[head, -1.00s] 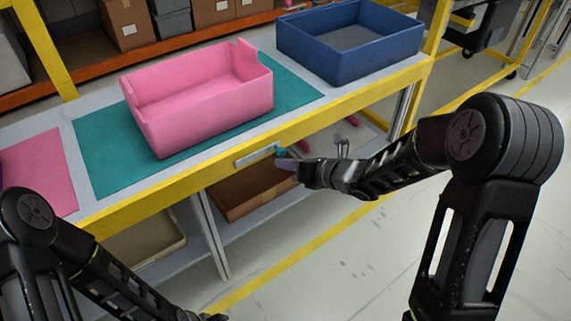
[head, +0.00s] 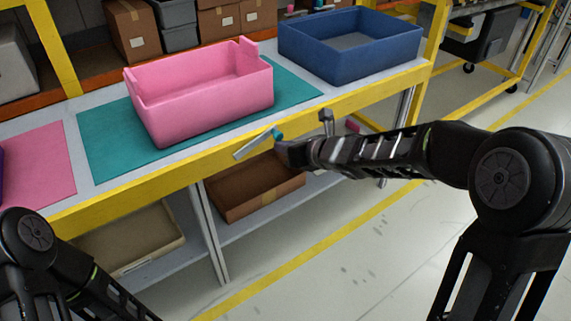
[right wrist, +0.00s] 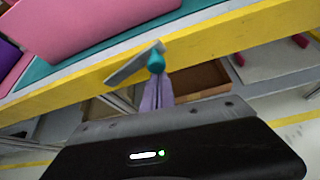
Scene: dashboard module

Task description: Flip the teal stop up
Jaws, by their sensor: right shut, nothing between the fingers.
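The teal stop is a grey bar (head: 254,146) with a teal end (head: 277,134) on the yellow front edge of the workbench. In the head view it slants, with its teal end raised to the right. In the right wrist view the teal end (right wrist: 156,62) stands just beyond my fingertips. My right gripper (head: 280,146) is just below the teal end, and its pale purple fingers (right wrist: 157,92) are shut and empty. I cannot tell whether they touch the teal end. My left arm shows at the lower left, but its gripper is out of the picture.
A pink bin (head: 200,103) stands on a teal mat (head: 104,140), with a blue bin (head: 350,65) to its right. A pink mat (head: 40,170) lies at the left. Below the bench are a brown tray (head: 250,205) and a beige tray (head: 125,265). The floor at right is open.

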